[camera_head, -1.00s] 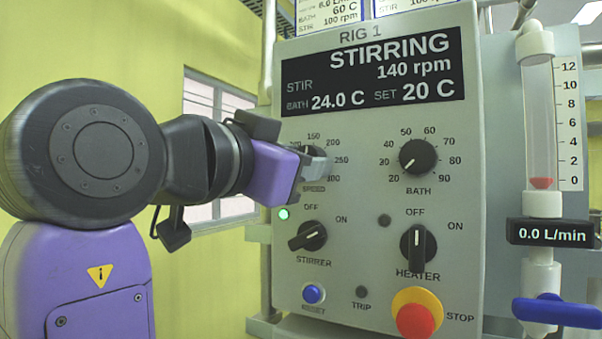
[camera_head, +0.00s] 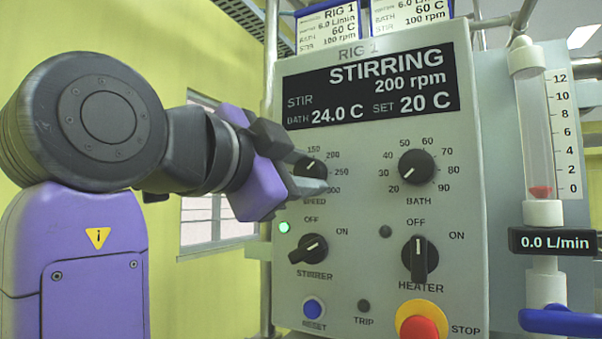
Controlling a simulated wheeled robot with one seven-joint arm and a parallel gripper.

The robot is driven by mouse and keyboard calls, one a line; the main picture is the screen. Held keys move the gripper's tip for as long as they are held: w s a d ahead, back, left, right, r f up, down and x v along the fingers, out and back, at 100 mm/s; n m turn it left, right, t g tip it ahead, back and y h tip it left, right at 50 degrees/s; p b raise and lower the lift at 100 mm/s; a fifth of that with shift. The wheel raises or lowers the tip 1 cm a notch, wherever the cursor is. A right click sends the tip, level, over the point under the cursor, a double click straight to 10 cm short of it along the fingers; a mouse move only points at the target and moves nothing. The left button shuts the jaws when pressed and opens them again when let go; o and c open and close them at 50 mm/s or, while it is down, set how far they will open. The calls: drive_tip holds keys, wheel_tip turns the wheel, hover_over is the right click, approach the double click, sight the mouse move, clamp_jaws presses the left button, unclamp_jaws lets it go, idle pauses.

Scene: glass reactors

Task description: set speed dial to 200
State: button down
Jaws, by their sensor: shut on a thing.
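The speed dial (camera_head: 316,165) is a black knob on the grey RIG 1 panel, partly hidden behind my gripper. Its scale shows 150, 200, 250 and 300. My gripper (camera_head: 308,177), purple with grey fingers, comes in from the left and is shut on the speed dial, turned at a slant. The display (camera_head: 372,86) above reads STIRRING, 200 rpm, bath 24.0 C, set 20 C.
The bath dial (camera_head: 417,167) is to the right. Below are the stirrer switch (camera_head: 309,249), heater switch (camera_head: 420,259), blue reset button (camera_head: 313,307) and red stop button (camera_head: 420,328). A green lamp (camera_head: 284,228) is lit. A flow tube (camera_head: 540,130) stands at the right.

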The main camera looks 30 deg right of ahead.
drive_tip(key=shift+f, duration=0.15)
drive_tip(key=c, duration=0.9)
unclamp_jaws()
drive_tip(key=v, duration=0.7)
drive_tip(key=shift+s+a+b, duration=0.2)
drive_tip(key=shift+a+b, duration=0.15)
